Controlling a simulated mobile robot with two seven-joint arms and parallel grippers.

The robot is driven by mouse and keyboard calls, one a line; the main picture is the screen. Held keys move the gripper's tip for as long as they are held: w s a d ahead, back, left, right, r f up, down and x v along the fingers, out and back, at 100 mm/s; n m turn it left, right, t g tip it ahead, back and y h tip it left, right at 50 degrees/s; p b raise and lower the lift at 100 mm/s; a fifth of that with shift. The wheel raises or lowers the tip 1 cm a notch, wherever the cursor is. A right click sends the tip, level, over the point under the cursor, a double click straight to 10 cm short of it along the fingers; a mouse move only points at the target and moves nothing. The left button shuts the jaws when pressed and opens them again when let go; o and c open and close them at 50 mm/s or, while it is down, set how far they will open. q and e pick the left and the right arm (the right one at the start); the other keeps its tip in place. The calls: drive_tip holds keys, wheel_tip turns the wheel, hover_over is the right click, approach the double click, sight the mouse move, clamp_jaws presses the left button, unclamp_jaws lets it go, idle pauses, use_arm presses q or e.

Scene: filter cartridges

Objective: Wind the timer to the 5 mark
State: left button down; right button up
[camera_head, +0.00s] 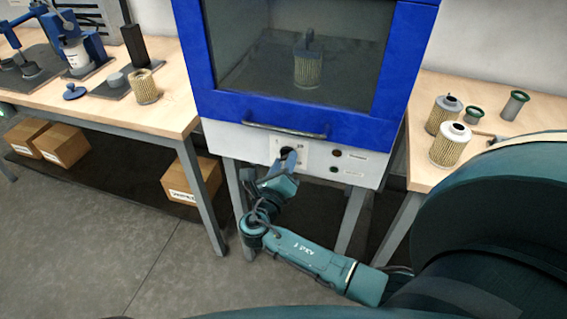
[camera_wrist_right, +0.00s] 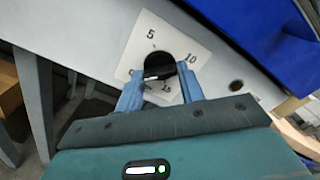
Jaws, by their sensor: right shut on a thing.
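The timer is a round black knob (camera_head: 287,151) on a pale dial plate (camera_head: 304,155), on the white front panel of the blue cabinet. In the right wrist view the knob (camera_wrist_right: 160,66) sits between the fingers, and the plate (camera_wrist_right: 135,55) shows 5 at upper left, 10 at upper right and 15 low down. Another mark at lower left is partly hidden. A light mark shows low on the knob; its exact heading is unclear. My right gripper (camera_wrist_right: 160,84) is shut on the knob, one finger on each side. My left gripper is not in view.
The cabinet (camera_head: 220,110) has a handle bar (camera_head: 285,131) above the knob, and indicators (camera_head: 336,153) to its right. A filter cartridge (camera_head: 307,70) shows behind its window. Benches with cartridges (camera_head: 449,146) and tools stand on both sides. Boxes (camera_head: 190,182) sit below the left bench.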

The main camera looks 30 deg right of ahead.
drive_tip(key=m+p, duration=0.1)
drive_tip(key=m, duration=0.6)
drive_tip(key=m+b, duration=0.1)
drive_tip(key=m, duration=0.3)
drive_tip(key=m+b, duration=0.2)
drive_tip(key=m, duration=0.2)
drive_tip(key=shift+f, duration=0.1)
drive_tip(key=m+b, duration=0.1)
drive_tip(key=m, duration=0.1)
drive_tip(key=shift+m+b, duration=0.3)
drive_tip(key=shift+m, duration=0.1)
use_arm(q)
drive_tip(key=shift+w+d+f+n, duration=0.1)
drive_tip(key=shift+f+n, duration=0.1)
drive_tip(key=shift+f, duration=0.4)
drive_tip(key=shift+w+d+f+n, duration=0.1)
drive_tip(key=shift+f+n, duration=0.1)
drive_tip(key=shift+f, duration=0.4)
use_arm(e)
drive_tip(key=shift+m, duration=0.6)
use_arm(q)
drive_tip(key=shift+b, duration=0.35)
